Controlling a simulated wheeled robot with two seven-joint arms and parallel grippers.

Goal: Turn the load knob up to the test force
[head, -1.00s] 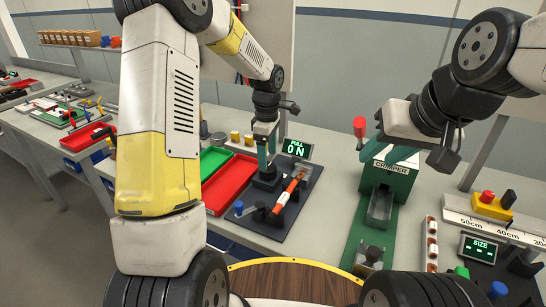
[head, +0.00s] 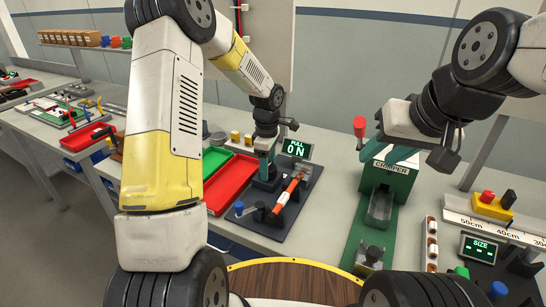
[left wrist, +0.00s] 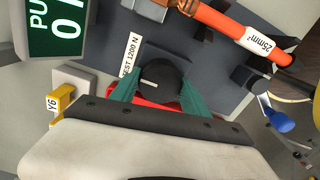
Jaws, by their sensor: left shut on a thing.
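The load knob (left wrist: 162,82) is a dark round knob with a pale pointer line, on the dark base of the pull tester (head: 296,222). A label reading "TEST 1200 N" (left wrist: 131,55) is beside it. My left gripper (left wrist: 158,92) has its teal fingers on either side of the knob, shut on it. In the head view my left gripper (head: 265,172) points down at the knob, which it largely hides. The display (head: 296,148) reads PULL 0 N. My right gripper (head: 390,154) is in front of the green crimper, its teal fingers apart and empty.
An orange cable (head: 289,190) marked 25mm² lies across the tester beside the knob. A blue-ended lever (head: 239,208) is at the tester's front left. Red (head: 231,185) and green trays are to the left. The crimper (head: 385,185) stands to the right.

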